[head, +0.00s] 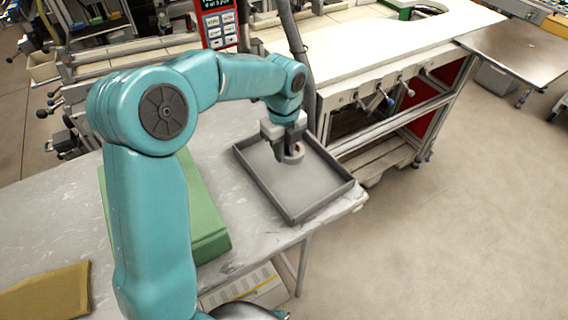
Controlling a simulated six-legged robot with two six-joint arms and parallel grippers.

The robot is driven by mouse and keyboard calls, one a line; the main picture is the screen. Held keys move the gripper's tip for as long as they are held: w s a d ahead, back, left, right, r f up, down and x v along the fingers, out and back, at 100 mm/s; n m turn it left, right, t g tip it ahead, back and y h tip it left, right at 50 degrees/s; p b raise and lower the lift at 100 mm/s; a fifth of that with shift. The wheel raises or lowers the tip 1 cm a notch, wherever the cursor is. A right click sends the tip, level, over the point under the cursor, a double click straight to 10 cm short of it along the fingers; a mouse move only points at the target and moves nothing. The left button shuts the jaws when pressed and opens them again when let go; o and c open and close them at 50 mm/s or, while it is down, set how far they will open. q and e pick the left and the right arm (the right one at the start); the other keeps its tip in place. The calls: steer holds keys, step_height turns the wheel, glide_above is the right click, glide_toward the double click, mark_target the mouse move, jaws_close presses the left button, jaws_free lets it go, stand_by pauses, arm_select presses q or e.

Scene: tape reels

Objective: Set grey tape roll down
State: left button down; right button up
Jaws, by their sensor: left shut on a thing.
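My left gripper (283,146) reaches down over a shallow grey tray (322,207) on the table. It is shut on the grey tape roll (294,155), which shows as a small light grey ring with a brownish middle at the fingertips. The roll is over the inside of the tray, toward its far side. I cannot tell whether the roll touches the tray floor. Part of the roll is hidden by the gripper. My right gripper is not in view.
The tray sits near the right end of a worn grey table (240,247). A green block (207,215) lies left of the tray, partly behind my arm. A tan sheet (48,292) lies at the lower left. A white-topped workbench (390,48) stands beyond the tray.

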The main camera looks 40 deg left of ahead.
mark_target(284, 172)
arm_select(q)
step_height(284, 172, down, 4)
steer(key=shift+f, duration=0.25)
steer(key=shift+w+f, duration=0.1)
steer(key=shift+f, duration=0.25)
steer(key=shift+f, duration=0.1)
steer(key=c, duration=1)
jaws_free()
steer(key=shift+c, duration=0.2)
